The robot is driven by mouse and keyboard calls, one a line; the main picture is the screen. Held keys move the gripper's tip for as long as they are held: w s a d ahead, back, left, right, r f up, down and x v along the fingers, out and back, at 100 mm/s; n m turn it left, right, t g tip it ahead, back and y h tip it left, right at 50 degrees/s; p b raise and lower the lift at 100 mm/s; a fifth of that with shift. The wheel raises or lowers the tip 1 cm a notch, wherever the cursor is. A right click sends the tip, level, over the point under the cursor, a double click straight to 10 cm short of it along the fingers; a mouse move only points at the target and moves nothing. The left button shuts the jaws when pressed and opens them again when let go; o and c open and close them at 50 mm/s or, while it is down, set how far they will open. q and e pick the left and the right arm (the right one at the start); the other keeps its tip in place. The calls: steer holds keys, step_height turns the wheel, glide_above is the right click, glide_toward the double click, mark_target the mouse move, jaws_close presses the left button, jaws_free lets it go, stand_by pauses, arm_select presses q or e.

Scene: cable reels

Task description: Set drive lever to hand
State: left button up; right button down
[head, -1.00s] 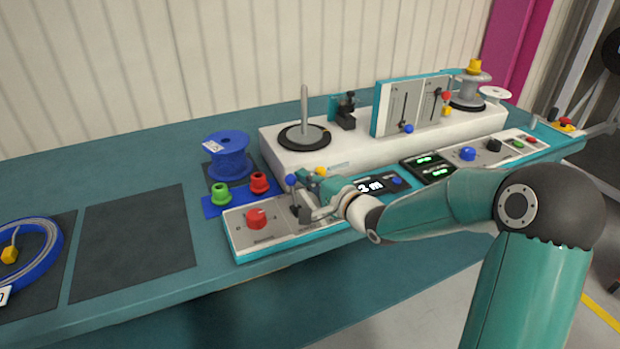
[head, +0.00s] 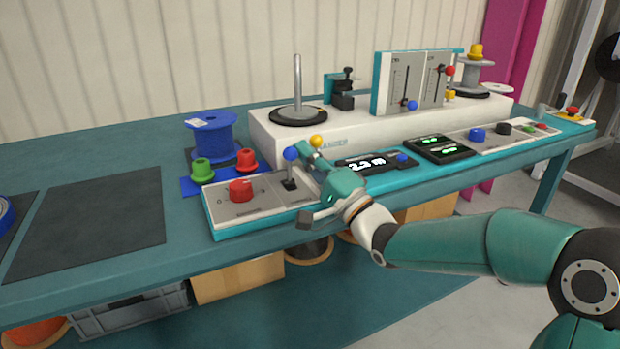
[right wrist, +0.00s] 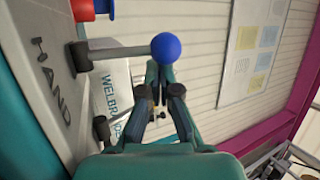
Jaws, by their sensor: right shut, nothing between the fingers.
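The drive lever, a grey rod with a blue ball knob (head: 290,154), stands on the grey front panel (head: 262,192) beside a red knob (head: 241,190). It looks close to upright in the head view. In the right wrist view the blue ball (right wrist: 166,47) and its rod cross the top, with the word HAND (right wrist: 52,80) printed on the panel at left. My right gripper (head: 303,149) is shut and empty, its fingertips just right of the ball. In the right wrist view the tips (right wrist: 159,70) lie right by the ball; I cannot tell whether they touch. My left gripper is out of view.
A yellow ball knob (head: 316,141) is close behind my fingers. A display (head: 372,163) sits right of the lever. Green (head: 202,170) and red (head: 246,160) pieces and a blue reel (head: 211,135) stand left. The dark mat (head: 90,220) is clear.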

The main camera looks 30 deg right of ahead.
steer(key=shift+s+r+p, duration=0.15)
steer(key=shift+r+p, duration=0.1)
steer(key=shift+p, duration=0.3)
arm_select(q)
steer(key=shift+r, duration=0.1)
arm_select(e)
steer(key=shift+f, duration=0.1)
steer(key=shift+s+d+f, duration=0.15)
steer(key=shift+s+f, duration=0.05)
steer(key=shift+s, duration=0.25)
steer(key=v, duration=1.1)
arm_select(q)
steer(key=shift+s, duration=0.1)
arm_select(e)
steer(key=shift+w+f, duration=0.1)
steer(key=shift+f, duration=0.05)
